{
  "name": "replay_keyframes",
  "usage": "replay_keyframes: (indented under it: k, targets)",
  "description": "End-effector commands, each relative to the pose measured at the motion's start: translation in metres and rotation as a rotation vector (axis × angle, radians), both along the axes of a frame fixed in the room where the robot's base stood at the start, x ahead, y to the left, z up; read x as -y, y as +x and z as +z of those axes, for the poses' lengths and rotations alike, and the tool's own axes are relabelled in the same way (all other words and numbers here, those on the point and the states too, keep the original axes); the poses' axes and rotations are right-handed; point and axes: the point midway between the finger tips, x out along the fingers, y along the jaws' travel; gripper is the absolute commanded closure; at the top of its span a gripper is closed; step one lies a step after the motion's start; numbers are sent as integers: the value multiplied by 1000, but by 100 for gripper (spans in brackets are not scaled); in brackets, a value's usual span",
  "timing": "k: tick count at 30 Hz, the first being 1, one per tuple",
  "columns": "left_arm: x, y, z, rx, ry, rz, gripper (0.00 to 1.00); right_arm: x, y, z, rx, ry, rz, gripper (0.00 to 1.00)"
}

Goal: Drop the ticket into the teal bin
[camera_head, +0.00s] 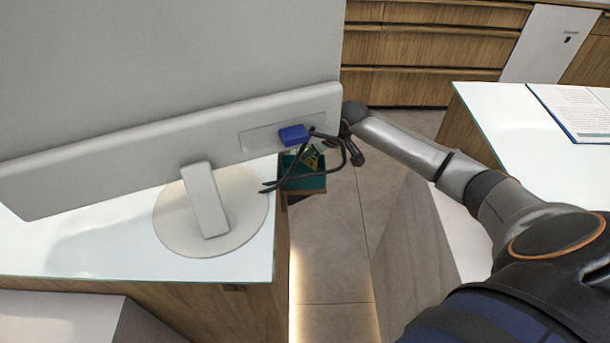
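The teal bin (305,184) shows just past the right edge of the white counter, low behind the monitor, partly hidden by the monitor and black cables. A small yellow-green and pale patch (311,159) shows at the bin's opening; I cannot tell whether it is the ticket. My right arm reaches in from the right, and its dark gripper (354,151) is at the monitor's right edge, up and right of the bin in the picture. Its fingers are small and mixed with the cables, so their opening and anything held are unclear. My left gripper is out of view.
A large grey monitor (150,150) on a round-based stand fills the left. A blue plug (294,135) and black cables (344,158) hang from it near my gripper. A right counter (500,125) carries a clipboard (580,108). Tiled floor (335,250) lies open between.

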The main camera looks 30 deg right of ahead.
Motion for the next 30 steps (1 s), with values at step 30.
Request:
replay_keyframes:
  k: [30]
  targets:
    - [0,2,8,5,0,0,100,7,-25,42,2,-4,2,63]
